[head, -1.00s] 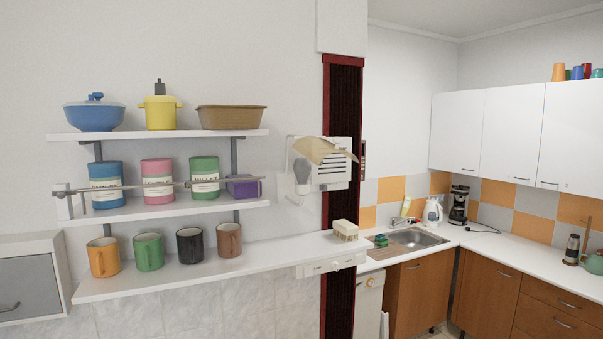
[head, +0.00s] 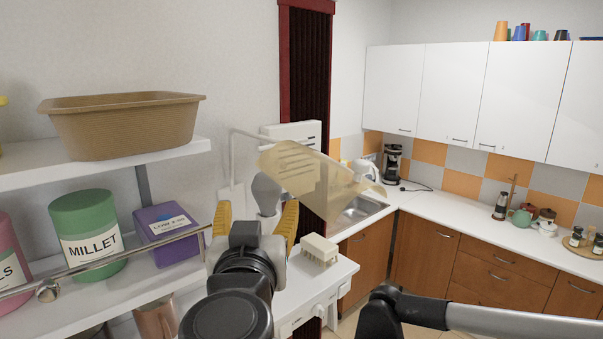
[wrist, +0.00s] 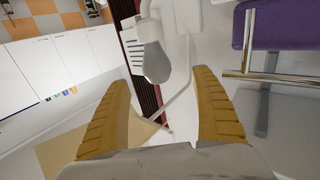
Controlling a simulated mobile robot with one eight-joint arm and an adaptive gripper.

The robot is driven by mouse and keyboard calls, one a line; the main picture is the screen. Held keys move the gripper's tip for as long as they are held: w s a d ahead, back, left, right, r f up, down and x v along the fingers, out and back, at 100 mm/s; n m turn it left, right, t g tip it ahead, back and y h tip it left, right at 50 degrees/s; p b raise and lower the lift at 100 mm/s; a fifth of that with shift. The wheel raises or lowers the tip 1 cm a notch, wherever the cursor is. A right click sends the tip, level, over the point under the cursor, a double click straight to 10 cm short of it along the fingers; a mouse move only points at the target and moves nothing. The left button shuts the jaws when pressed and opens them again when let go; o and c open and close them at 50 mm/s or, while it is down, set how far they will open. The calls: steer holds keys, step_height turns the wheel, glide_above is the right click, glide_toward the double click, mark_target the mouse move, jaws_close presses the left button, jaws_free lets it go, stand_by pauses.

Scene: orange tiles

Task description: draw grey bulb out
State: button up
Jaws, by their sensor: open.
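The grey bulb (head: 267,192) sits in a white wall lamp (head: 238,195) beside the end of the shelves, under a tan, see-through shade (head: 312,178). In the wrist view the bulb (wrist: 156,62) hangs ahead of my gripper, near the middle. My gripper (head: 256,220) is open, with its yellow fingers to the left and right of the bulb's lower part in the head view. In the wrist view the fingers (wrist: 162,105) are wide apart with nothing between their tips, and the bulb appears beyond them. Contact is not visible.
A purple box (head: 165,236) and a green millet tin (head: 84,232) stand behind a metal rail (head: 120,258) on the left. A brown basket (head: 125,125) is above.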

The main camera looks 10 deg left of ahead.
mark_target(267, 188)
steer(key=w, duration=0.3)
steer(key=w+p, duration=0.1)
steer(key=w, duration=0.2)
steer(key=w+a+p, duration=0.1)
steer(key=w, duration=0.2)
steer(key=shift+w+a, duration=0.15)
steer(key=shift+w, duration=0.2)
steer(key=shift+s, duration=0.15)
steer(key=c, duration=1.2)
